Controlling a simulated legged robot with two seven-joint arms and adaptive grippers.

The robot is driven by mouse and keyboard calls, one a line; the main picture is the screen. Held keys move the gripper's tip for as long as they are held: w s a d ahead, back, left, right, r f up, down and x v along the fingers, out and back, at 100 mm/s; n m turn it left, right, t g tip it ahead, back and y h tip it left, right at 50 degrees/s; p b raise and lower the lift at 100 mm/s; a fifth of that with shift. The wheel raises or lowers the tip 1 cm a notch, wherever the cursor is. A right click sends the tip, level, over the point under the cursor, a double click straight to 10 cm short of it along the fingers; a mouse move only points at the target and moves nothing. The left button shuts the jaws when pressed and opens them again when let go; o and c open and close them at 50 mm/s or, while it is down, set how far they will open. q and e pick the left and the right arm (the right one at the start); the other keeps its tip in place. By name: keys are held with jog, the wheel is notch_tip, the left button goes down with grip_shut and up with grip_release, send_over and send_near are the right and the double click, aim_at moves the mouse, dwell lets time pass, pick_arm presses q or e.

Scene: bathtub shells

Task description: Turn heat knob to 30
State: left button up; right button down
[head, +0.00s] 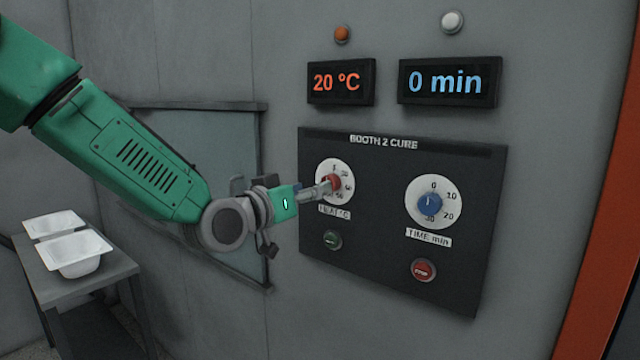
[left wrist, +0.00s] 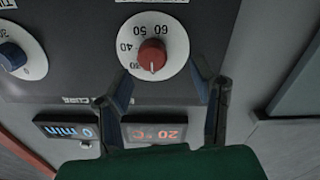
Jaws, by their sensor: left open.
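The red heat knob (head: 333,182) sits on a white dial on the dark control panel (head: 385,255). Above it, the heat display (head: 340,83) reads 20 °C. My left gripper (head: 322,189) is right at the knob and covers part of it and its dial. In the left wrist view, which is upside down, the knob (left wrist: 152,56) shows between the two open fingers of my left gripper (left wrist: 162,78), slightly beyond the tips. Dial marks 40, 50 and 60 show there. I cannot tell whether a finger touches the knob. My right gripper is not in view.
To the right are the blue time knob (head: 430,204) and a display (head: 449,82) reading 0 min. A green button (head: 332,239) and a red button (head: 423,270) sit below. White tub shells (head: 75,253) stand on a grey table (head: 90,278) at lower left.

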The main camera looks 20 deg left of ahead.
pick_arm(q)
jog(key=w+d, duration=0.1)
jog(key=w, duration=0.1)
jog(key=w+d, duration=0.1)
jog(key=d, duration=0.1)
jog(key=shift+w+d+r, duration=0.15)
jog(key=shift+w+d, duration=0.05)
jog(key=shift+w, duration=0.15)
jog(key=shift+a, duration=0.95)
jog(key=shift+c, duration=1.3)
jog(key=shift+a, duration=0.1)
jog(key=c, duration=0.7)
jog(key=shift+s+d, duration=0.1)
jog(key=shift+d, duration=0.5)
jog(key=shift+c, duration=0.9)
